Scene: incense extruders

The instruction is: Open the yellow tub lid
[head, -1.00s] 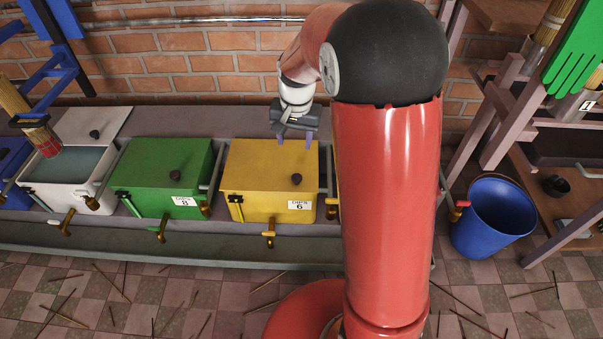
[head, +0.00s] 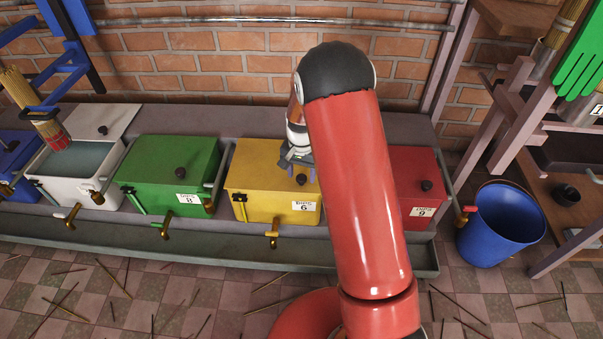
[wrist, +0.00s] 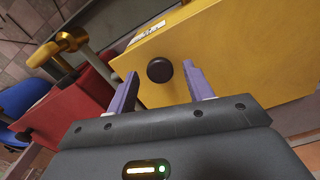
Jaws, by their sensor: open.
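The yellow tub (head: 247,205) stands on the bench between the green and red tubs, with a label reading 6 on its front. Its yellow lid (head: 263,165) is closed flat on top, with a dark round knob (head: 301,179) near the front right. My gripper (head: 301,174) is over the lid at the knob. In the wrist view my gripper (wrist: 163,92) is open, its two purple fingers on either side of the dark knob (wrist: 160,70), which appears just beyond the fingertips. I cannot tell whether the fingers touch it. My arm hides the tub's right side.
A green tub (head: 165,170) with its lid closed stands to the left, and a white tub (head: 75,170) beyond it is open. A red tub (head: 415,180) is on the right. A metal bar (head: 221,165) stands beside the yellow tub. A blue bucket (head: 500,225) is on the floor.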

